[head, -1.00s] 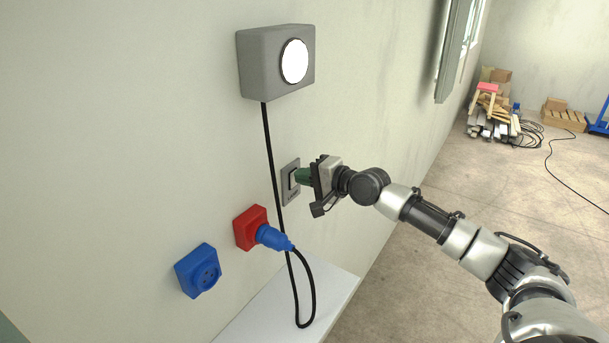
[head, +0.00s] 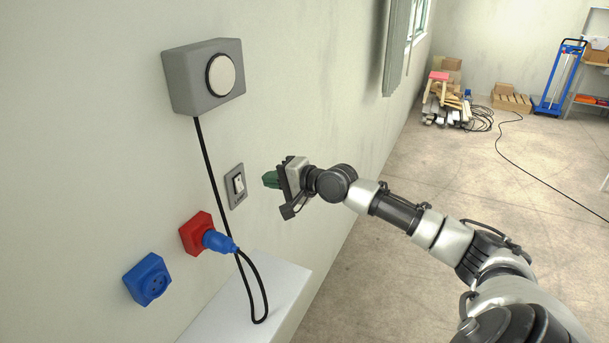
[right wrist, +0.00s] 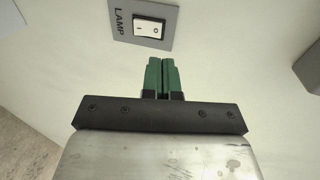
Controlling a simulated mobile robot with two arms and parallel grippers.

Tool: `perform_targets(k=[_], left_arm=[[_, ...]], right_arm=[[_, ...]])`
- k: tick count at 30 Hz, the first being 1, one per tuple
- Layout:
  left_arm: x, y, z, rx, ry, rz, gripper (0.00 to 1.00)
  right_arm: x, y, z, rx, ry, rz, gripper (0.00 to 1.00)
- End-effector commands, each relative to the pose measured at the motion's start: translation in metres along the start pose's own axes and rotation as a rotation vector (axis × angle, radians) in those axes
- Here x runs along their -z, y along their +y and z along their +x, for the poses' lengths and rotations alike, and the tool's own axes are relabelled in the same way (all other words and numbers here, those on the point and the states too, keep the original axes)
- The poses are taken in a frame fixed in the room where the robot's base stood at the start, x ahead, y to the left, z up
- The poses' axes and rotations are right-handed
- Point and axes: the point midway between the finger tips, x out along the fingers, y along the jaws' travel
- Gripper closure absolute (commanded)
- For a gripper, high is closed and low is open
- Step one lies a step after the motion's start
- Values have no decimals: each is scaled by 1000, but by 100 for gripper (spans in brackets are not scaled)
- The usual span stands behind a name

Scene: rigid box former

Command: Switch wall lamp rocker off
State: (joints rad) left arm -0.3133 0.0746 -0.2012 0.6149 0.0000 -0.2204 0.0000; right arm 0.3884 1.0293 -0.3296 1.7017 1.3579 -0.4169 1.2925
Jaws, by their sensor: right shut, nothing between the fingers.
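The lamp rocker (head: 239,184) is a white switch in a grey plate on the wall. In the right wrist view the rocker (right wrist: 149,28) shows "I" and "O" marks, beside the word LAMP on its plate (right wrist: 119,22). The wall lamp (head: 222,76), a grey box with a round face, is dull and unlit. My right gripper (head: 268,179) is just right of the switch, apart from it. Its green fingers (right wrist: 162,64) are shut with nothing between them. My left gripper is not in view.
A blue plug sits in the red socket (head: 190,236) below the switch, with a black cable looping over a white ledge (head: 290,283). A blue socket (head: 147,280) is lower left. Open floor lies to the right, with stacked wood and a blue trolley far back.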

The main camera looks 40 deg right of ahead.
Motion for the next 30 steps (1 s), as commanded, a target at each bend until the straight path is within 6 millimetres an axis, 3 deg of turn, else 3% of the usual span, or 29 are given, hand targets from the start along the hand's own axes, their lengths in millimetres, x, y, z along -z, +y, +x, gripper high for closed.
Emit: perform_targets(k=[5,12,21,30], left_arm=[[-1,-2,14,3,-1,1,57],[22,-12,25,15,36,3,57],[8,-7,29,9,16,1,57],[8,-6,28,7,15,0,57]], right_arm=[[0,-1,-30,-5,-1,-4,100],[1,-7,-62,-4,1,0,100],[-1,-14,-73,-1,-2,1,100],[-1,-15,-74,1,-2,1,100]])
